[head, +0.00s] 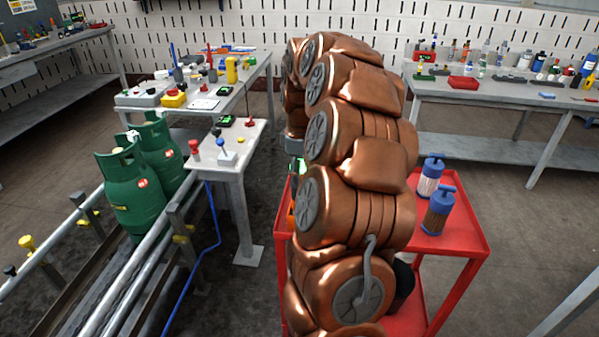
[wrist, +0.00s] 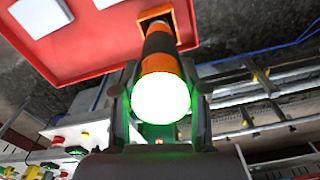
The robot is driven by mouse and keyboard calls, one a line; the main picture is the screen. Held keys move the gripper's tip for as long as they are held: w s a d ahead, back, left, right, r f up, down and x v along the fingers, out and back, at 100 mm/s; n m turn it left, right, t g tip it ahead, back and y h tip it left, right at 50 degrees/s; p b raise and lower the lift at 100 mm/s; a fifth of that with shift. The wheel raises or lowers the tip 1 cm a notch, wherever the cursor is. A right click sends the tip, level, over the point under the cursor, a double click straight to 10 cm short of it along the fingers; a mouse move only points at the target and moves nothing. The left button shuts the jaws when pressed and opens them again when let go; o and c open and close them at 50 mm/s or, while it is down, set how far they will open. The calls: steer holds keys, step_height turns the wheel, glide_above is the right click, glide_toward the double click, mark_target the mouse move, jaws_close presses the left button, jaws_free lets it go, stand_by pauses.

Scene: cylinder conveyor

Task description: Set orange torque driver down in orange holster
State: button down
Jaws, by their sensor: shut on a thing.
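The orange torque driver (wrist: 160,62) is between the two fingers of my gripper (wrist: 161,78) in the wrist view. It has a black and orange body and a glowing white end facing the camera, with green light around it. Its far end overlaps the square opening of the orange holster (wrist: 143,21) on the red cart. I cannot tell how deep it sits in it. In the head view my copper-coloured arm hides most of the driver and gripper; a bit of orange (head: 291,216) shows at the cart's left edge.
The red cart (head: 462,238) carries two blue-topped containers (head: 437,211) on its right. Green gas cylinders (head: 131,190) stand on the conveyor (head: 140,270) at left. A small table (head: 240,160) with buttons stands between. Benches line the back wall.

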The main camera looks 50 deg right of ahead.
steer(key=shift+f+b, duration=0.35)
steer(key=shift+f, duration=0.55)
steer(key=c, duration=0.5)
jaws_free()
steer(key=shift+c, duration=0.2)
step_height(320, 180, up, 11)
steer(key=shift+d+r, duration=0.1)
steer(key=shift+r, duration=0.4)
